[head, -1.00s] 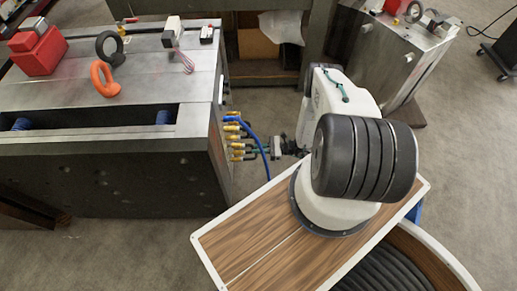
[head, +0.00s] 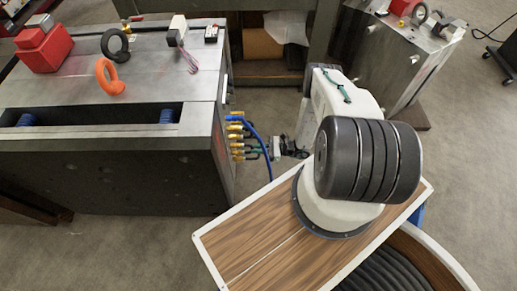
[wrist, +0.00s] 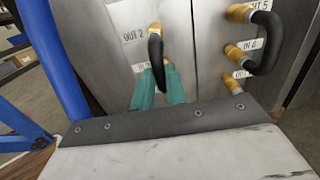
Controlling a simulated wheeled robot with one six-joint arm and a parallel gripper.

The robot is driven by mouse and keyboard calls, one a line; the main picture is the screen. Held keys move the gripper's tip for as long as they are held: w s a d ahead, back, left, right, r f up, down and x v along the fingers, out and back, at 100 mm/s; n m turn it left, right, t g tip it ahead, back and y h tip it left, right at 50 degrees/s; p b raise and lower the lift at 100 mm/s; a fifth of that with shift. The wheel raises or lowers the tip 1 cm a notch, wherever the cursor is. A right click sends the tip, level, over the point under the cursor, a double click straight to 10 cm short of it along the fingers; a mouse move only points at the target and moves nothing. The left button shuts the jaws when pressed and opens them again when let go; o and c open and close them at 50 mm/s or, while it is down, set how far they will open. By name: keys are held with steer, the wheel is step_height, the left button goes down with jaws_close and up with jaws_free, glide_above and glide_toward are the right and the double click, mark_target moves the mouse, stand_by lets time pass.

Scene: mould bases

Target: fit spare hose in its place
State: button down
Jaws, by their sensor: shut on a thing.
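My gripper (wrist: 160,85) has teal fingers closed around the lower part of a short black hose (wrist: 155,50). I take this to be the spare hose. Its upper end meets a brass fitting by the label OUT 2 on the steel mould face (wrist: 204,40). Its lower end is hidden by the fingers, so I cannot tell whether it sits on a fitting. In the head view my gripper (head: 258,151) is at the fittings (head: 237,135) on the right side of the mould base (head: 110,165); the held hose is too small to make out there.
A blue hose (wrist: 55,60) hangs close on the left. Another black hose (wrist: 272,45) loops between brass fittings on the right, one labelled OUT 5.

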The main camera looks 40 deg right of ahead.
steer(key=c, duration=0.9)
jaws_free()
steer(key=shift+c, duration=0.2)
steer(key=v, duration=0.7)
stand_by(0.5)
